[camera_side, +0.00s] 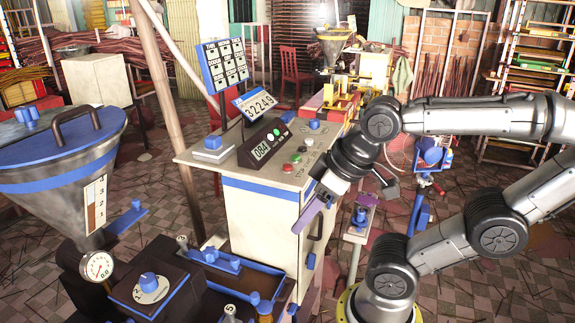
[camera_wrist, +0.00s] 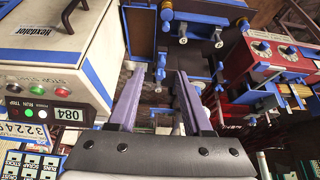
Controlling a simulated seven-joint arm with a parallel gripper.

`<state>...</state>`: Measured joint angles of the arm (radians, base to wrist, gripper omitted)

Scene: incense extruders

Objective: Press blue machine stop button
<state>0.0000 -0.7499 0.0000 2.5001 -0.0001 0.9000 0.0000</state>
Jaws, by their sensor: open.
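The blue-trimmed cream machine (camera_side: 262,208) stands in the middle of the side view. Its sloped top panel carries a red button (camera_side: 287,168), with a green one and pale ones beside it. A black 084 display box (camera_side: 264,143) sits behind these buttons. My gripper (camera_side: 302,228) has purple fingers and hangs at the right of the panel, apart from the buttons. In the wrist view my gripper (camera_wrist: 160,71) is open, with nothing between its fingers.
A blue-rimmed hopper (camera_side: 62,158) with a gauge stands at the left. A blue-edged tray (camera_side: 235,275) lies below the cabinet's front left. A blue display board (camera_side: 222,65) rises behind the panel. A small stand (camera_side: 358,215) is right of my gripper.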

